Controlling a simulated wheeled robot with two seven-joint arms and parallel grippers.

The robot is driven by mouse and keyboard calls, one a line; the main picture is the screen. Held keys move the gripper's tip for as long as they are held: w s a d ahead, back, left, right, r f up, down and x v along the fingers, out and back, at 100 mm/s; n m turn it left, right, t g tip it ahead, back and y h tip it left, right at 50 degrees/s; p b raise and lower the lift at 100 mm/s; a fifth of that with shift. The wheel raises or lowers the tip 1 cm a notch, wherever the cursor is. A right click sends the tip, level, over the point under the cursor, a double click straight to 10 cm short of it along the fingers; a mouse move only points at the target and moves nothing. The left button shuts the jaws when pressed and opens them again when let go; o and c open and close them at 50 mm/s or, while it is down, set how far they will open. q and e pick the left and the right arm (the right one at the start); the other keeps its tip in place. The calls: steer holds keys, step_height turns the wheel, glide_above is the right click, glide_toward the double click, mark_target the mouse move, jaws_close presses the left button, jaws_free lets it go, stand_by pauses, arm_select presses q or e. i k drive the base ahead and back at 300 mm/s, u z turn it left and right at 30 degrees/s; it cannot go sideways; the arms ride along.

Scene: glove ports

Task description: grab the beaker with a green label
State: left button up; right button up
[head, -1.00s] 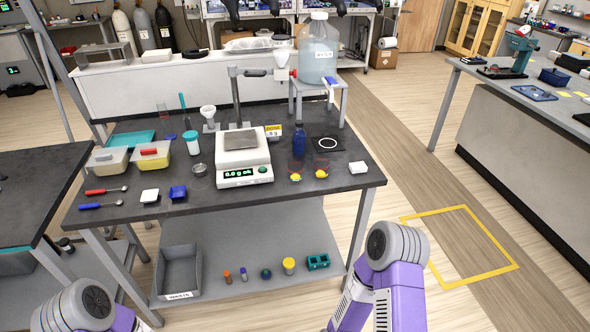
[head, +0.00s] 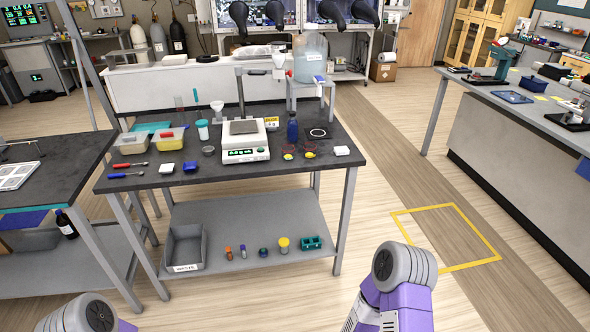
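I cannot make out a beaker with a green label in the head view. On the dark bench (head: 325,172), a clear glass vessel (head: 180,104) stands at the back left, too small to read any label. A white-lidded cup with a teal cap (head: 203,130) stands in front of it. Parts of my two purple and grey arms show at the bottom edge, left and right. Neither gripper is in the frame.
A balance (head: 245,152), a blue bottle (head: 292,130) and small items crowd the bench. Its lower shelf (head: 235,225) holds a grey waste bin (head: 184,250) and several small containers. Another bench (head: 50,175) stands left. The floor at right, with a yellow square (head: 447,237), is clear.

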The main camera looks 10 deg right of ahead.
mark_target(288, 149)
steer(key=u, duration=0.75)
steer(key=k, duration=0.15)
steer(key=z, duration=1.9)
steer(key=i, duration=0.95)
steer(key=u, duration=0.65)
steer(key=i, duration=0.75)
steer(key=u, duration=0.85)
